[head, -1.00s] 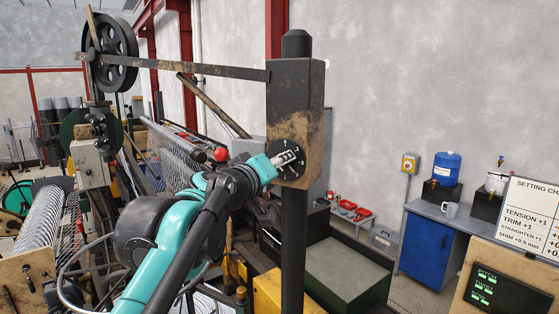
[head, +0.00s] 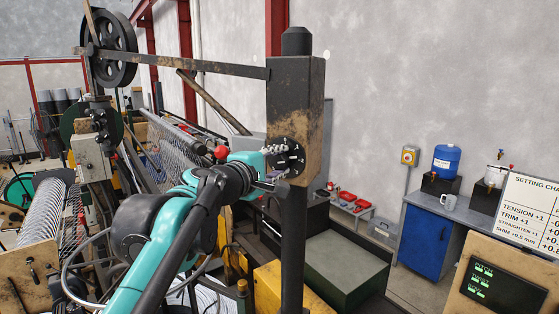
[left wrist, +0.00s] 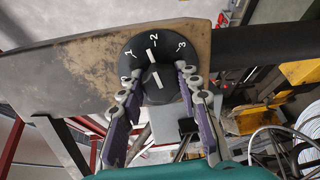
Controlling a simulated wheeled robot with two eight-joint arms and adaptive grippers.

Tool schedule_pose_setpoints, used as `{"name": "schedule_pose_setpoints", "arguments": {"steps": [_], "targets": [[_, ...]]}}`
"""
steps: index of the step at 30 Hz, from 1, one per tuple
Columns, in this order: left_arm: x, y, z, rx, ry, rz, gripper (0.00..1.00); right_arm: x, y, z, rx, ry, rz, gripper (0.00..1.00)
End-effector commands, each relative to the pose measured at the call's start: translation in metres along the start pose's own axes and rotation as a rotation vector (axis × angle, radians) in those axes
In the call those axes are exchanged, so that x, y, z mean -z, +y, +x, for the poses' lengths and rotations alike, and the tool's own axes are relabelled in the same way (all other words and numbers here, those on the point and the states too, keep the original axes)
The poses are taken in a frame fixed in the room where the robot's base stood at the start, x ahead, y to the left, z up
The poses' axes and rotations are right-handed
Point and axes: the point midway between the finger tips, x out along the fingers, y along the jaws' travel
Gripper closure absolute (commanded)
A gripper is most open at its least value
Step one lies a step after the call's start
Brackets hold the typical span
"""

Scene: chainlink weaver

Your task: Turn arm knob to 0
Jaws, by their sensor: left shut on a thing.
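The arm knob (left wrist: 159,86) is a dark round knob with a white line, on a black dial (left wrist: 128,50) marked 1, -2 and -3 in the left wrist view; a minus before the 1 is unclear. The knob's line points roughly toward the -2 side; no 0 is visible. The dial sits on a worn dark box (head: 296,95) on a post in the head view. My left gripper (left wrist: 165,80) has one finger on each side of the knob and is shut on it. In the head view my left gripper (head: 280,166) partly hides the knob. My right gripper is out of view.
A long bar (head: 190,67) runs from the box to a black wheel (head: 113,50) at upper left. Wire mesh (head: 175,152) and a red ball-ended lever (head: 221,153) lie behind my arm. A setting chart (head: 530,215) and display (head: 500,292) stand at right.

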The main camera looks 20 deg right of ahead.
Motion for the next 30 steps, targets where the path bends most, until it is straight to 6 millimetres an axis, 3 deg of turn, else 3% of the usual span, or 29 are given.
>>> {"name": "schedule_pose_setpoints", "arguments": {"steps": [30], "targets": [[0.0008, -0.0025, 0.0002, -0.011, -0.084, -0.955, 0.96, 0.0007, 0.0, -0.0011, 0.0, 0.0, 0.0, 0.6]]}}
